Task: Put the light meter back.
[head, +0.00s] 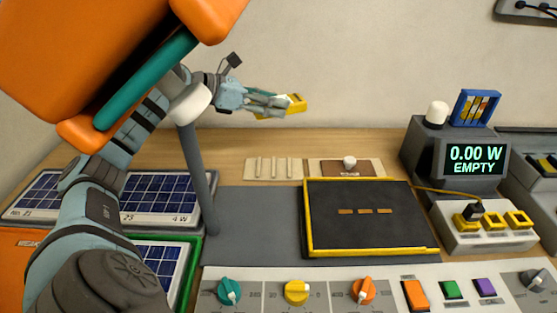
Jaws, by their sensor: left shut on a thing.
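My left gripper (284,105) is shut on a small yellow object (297,103), which looks like the light meter. It holds the object in the air above the back of the bench, in front of the wall. The fingers hide part of it. Below it, at the back of the bench, lie a pale slotted rack (273,168) and a brown plate (365,169) with a white knob (349,162). I cannot tell which place belongs to the meter. My right gripper does not show.
A grey post (198,190) stands left of the mat (255,215). A large orange and teal body (90,60) blocks the upper left. A yellow-edged black panel (370,225) lies mid-bench. Solar panels (155,195) lie left; a display unit (474,160) reads "0.00 W EMPTY" at right.

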